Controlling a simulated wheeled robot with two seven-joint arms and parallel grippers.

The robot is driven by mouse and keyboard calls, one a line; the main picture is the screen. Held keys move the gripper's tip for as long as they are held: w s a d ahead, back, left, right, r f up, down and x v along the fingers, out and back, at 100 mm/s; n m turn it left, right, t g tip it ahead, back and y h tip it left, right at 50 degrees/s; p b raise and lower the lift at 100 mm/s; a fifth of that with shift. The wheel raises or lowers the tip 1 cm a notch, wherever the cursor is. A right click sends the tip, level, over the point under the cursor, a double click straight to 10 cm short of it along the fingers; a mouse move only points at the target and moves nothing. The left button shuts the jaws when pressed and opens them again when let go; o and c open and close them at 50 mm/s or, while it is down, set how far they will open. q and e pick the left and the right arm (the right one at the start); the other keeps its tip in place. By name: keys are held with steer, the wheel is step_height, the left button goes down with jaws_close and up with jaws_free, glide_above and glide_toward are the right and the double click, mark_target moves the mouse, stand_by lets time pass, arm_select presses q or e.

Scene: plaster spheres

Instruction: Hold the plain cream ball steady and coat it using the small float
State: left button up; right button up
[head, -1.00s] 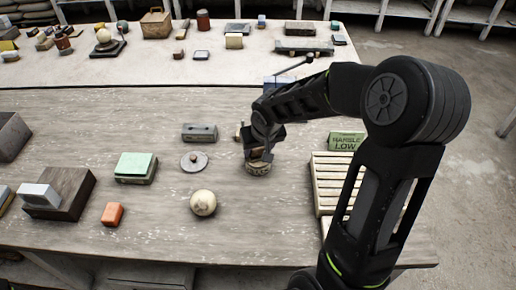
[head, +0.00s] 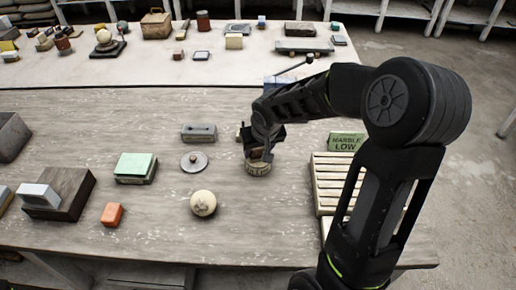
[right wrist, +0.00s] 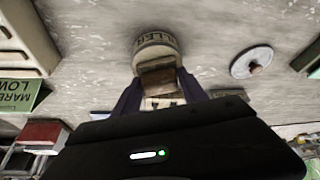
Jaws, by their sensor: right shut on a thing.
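The cream ball (head: 203,203) rests on the front bench, with some brownish marks on its surface. My right gripper (head: 258,152) is to the right of the ball and beyond it, pointing down over a round tin (head: 258,169). In the right wrist view its jaws are shut on a brown block-like piece (right wrist: 158,80), at the mouth of the tin (right wrist: 157,43) lettered "...LLER". I cannot tell whether this piece is the small float, as its lower part is hidden. My left gripper is out of view.
A round lid with a knob (head: 194,161) and a grey block-like tool (head: 199,132) lie left of the tin. A green-topped block (head: 136,167), an orange block (head: 112,214) and a slatted rack (head: 333,180) stand around.

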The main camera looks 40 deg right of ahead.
steer(key=shift+s+f, duration=0.15)
steer(key=shift+f, duration=0.1)
steer(key=shift+r+p, duration=2.25)
steer(key=shift+r, duration=1.45)
steer(key=shift+w, duration=0.2)
steer(key=w+a+n, duration=0.1)
steer(key=w+a, duration=0.1)
steer(key=a, duration=0.6)
steer(key=w+a+f+n+y, duration=0.1)
steer(key=a+n, duration=0.1)
steer(key=a, duration=0.7)
steer(key=shift+w+n+b, duration=0.3)
steer(key=shift+w+b, duration=0.1)
steer(key=shift+a+f, duration=0.1)
steer(key=shift+a, duration=0.1)
